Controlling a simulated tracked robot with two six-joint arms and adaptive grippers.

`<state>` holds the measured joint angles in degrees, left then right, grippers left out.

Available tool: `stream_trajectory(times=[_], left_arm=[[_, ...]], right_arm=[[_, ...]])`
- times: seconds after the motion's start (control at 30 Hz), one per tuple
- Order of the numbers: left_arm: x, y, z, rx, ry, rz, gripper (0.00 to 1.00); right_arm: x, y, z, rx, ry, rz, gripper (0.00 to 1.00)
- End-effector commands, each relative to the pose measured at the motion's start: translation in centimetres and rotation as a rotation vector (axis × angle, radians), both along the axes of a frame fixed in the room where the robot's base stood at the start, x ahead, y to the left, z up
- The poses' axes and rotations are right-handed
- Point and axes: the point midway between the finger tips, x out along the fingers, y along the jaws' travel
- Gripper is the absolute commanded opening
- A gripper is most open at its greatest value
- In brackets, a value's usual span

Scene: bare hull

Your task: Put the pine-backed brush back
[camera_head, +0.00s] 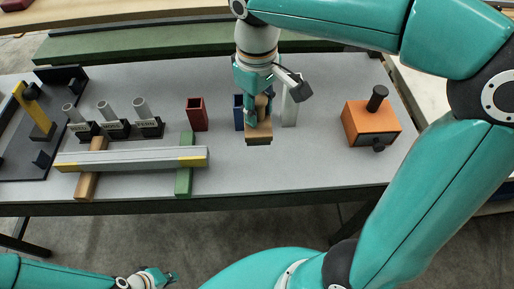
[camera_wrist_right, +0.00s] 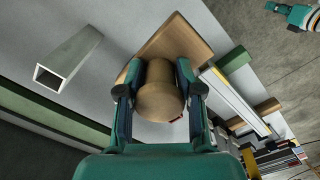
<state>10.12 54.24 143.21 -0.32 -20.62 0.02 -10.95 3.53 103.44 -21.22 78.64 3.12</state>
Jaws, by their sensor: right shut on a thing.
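My right gripper (camera_head: 258,108) is shut on a brush with a round wooden handle (camera_wrist_right: 160,95) and a flat, light wooden back (camera_wrist_right: 178,40). The brush (camera_head: 258,138) shows below the gripper in the head view, over the grey table. Its underside is hidden, and I cannot tell whether it touches the table. A blue square tube (camera_head: 238,112) stands just left of the gripper, partly hidden. A red tube (camera_head: 196,114) stands further left, and a pale tube (camera_head: 289,110) stands close on the right. My left gripper (camera_head: 160,277) is low, in front of the table, apparently empty; its opening is unclear.
An orange box with a black knob (camera_head: 370,124) stands at the right of the table (camera_head: 320,165). A long grey bar (camera_head: 130,159) lies across wooden and green supports at the left. Several grey cylinders (camera_head: 108,112) stand in black holders behind it.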

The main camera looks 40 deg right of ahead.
Motion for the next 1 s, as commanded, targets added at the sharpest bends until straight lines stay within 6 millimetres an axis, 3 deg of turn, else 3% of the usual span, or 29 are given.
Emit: stream_trajectory(times=[0.03, 0.2, 0.4, 0.63, 0.87, 1.0], left_arm=[[0.0, 0.0, -0.2, 0.000, 0.000, 0.000, 0.00], [0.0, 0.0, -0.5, 0.000, 0.000, 0.000, 0.00], [0.0, 0.0, -0.6, 0.000, -0.001, 0.000, 0.00], [0.0, 0.0, -0.7, 0.000, -0.001, 0.000, 0.00], [0.0, 0.0, -0.8, 0.000, -0.001, 0.000, 0.00], [0.0, 0.0, -0.8, 0.000, -0.001, 0.000, 0.00]], right_arm=[[-0.2, -0.1, -1.6, -0.001, 0.007, -0.001, 0.08], [-0.1, -0.1, -6.2, -0.001, 0.008, -0.002, 0.08], [-0.1, 0.0, -10.0, 0.001, 0.004, -0.002, 0.08], [0.0, 0.0, -11.6, -0.001, 0.003, -0.001, 0.08], [0.0, 0.0, -14.8, -0.001, 0.003, -0.001, 0.08], [0.0, 0.0, -15.3, 0.001, 0.000, -0.001, 0.08]])
